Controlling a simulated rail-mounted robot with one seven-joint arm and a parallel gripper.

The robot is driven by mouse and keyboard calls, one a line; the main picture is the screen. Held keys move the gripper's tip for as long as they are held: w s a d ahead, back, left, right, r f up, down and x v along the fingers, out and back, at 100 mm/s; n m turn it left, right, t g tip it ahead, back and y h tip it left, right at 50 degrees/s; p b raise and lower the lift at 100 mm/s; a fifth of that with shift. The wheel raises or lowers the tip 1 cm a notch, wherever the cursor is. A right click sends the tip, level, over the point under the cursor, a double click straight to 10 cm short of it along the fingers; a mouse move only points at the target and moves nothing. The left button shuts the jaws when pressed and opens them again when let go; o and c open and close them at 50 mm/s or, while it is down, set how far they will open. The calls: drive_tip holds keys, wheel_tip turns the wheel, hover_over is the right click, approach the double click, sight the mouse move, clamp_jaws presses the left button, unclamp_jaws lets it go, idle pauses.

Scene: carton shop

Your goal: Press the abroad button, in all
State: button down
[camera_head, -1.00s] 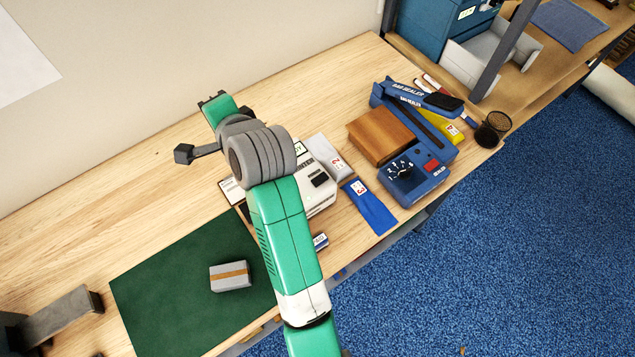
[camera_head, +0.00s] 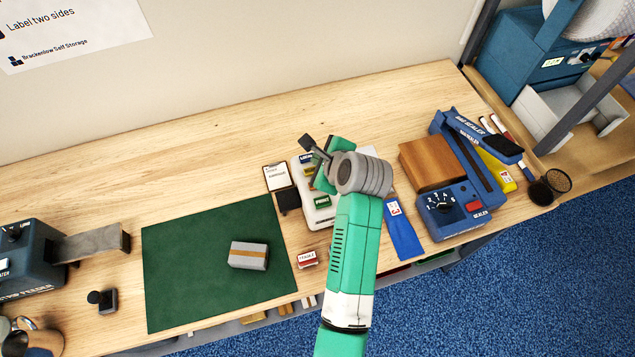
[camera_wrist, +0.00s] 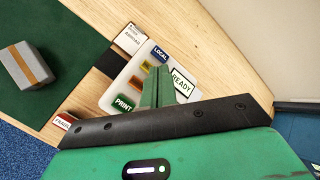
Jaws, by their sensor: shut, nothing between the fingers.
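A white label machine (camera_head: 318,220) stands right of the green mat, partly hidden by my arm. Its top shows in the wrist view (camera_wrist: 118,84) with a blue LOCAL button (camera_wrist: 159,54), a yellow button (camera_wrist: 147,66), an orange button (camera_wrist: 138,84), a green PRINT button (camera_wrist: 123,103) and a READY display (camera_wrist: 182,82). I cannot read the word on the yellow or orange button. A white card (camera_wrist: 130,38) beside the machine seems to read ABROAD. My gripper (camera_wrist: 161,75) is shut and empty, over the machine between the buttons and the display. Whether it touches is unclear.
A grey parcel with a brown band (camera_head: 248,255) lies on the green mat (camera_head: 190,290). A blue bag sealer (camera_head: 450,212) and a brown box (camera_head: 430,165) stand right. The back of the table is clear.

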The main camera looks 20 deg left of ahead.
wheel_tip(320, 180, down, 7)
drive_tip(key=b, duration=0.8)
drive_tip(key=shift+r, duration=0.1)
drive_tip(key=shift+f, duration=0.85)
drive_tip(key=shift+f, duration=0.1)
idle(0.7)
drive_tip(key=shift+f+p, duration=0.3)
drive_tip(key=shift+f, duration=0.05)
drive_tip(key=shift+f, duration=0.45)
idle(0.5)
drive_tip(key=shift+r+p, duration=0.9)
drive_tip(key=shift+p, duration=0.2)
